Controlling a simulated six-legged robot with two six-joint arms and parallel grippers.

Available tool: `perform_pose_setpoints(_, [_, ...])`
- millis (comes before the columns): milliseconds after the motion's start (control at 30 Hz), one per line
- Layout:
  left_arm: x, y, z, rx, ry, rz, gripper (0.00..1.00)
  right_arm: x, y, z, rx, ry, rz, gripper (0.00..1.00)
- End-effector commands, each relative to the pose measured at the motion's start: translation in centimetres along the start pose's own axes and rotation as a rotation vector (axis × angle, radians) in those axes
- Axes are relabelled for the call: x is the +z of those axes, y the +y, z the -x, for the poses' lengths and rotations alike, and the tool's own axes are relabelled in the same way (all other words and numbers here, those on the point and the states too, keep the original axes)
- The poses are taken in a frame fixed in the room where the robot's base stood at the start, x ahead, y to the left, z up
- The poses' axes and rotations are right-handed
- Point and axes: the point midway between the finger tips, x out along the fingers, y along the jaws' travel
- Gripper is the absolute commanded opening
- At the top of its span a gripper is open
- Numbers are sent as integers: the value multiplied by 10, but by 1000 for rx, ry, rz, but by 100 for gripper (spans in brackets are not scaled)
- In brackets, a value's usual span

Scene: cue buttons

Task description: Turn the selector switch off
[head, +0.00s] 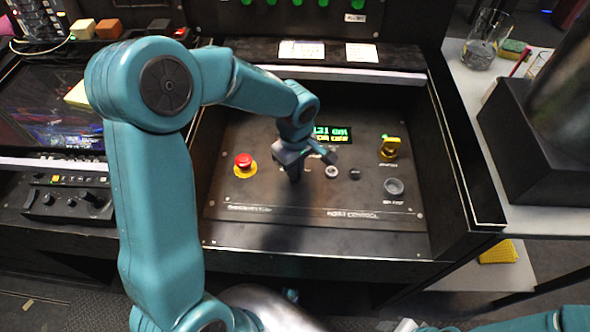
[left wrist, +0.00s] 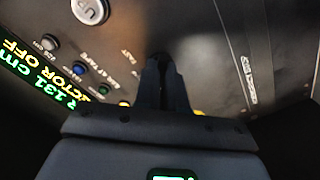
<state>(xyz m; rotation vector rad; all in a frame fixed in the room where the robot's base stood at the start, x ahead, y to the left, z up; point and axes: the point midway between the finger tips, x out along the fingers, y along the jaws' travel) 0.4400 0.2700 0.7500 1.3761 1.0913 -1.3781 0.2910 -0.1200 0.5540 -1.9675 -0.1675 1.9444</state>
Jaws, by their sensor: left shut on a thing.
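My left gripper (head: 293,174) reaches down onto the black control panel (head: 290,232). It also shows in the left wrist view (left wrist: 161,78), with its dark fingers shut on the selector switch. The switch is almost wholly hidden by the fingers, and I cannot make out which way its knob points. Printing beside the fingers reads "FAST". A green and yellow display (head: 333,134) sits just behind the gripper. In the left wrist view the display (left wrist: 38,75) shows "131 cm" and a yellow line ending in "CTOR OFF". My right gripper is not in view.
A red button on a yellow base (head: 244,161) is left of the gripper. Small coloured buttons line the display. Raised dark side walls bound the panel. Its front part is clear.

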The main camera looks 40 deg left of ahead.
Motion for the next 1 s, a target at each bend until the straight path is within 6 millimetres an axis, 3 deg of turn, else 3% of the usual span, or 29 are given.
perform_pose_setpoints(433, [0,0,1,1,0,13,0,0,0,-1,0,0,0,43])
perform_pose_setpoints(500, [0,0,1,1,0,13,29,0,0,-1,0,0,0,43])
perform_pose_setpoints(533, [0,0,1,1,0,12,35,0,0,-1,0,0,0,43])
perform_pose_setpoints(833, [0,0,2,1,0,11,35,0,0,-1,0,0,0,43])
perform_pose_setpoints(1000, [-1,1,24,5,2,12,35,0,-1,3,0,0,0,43])
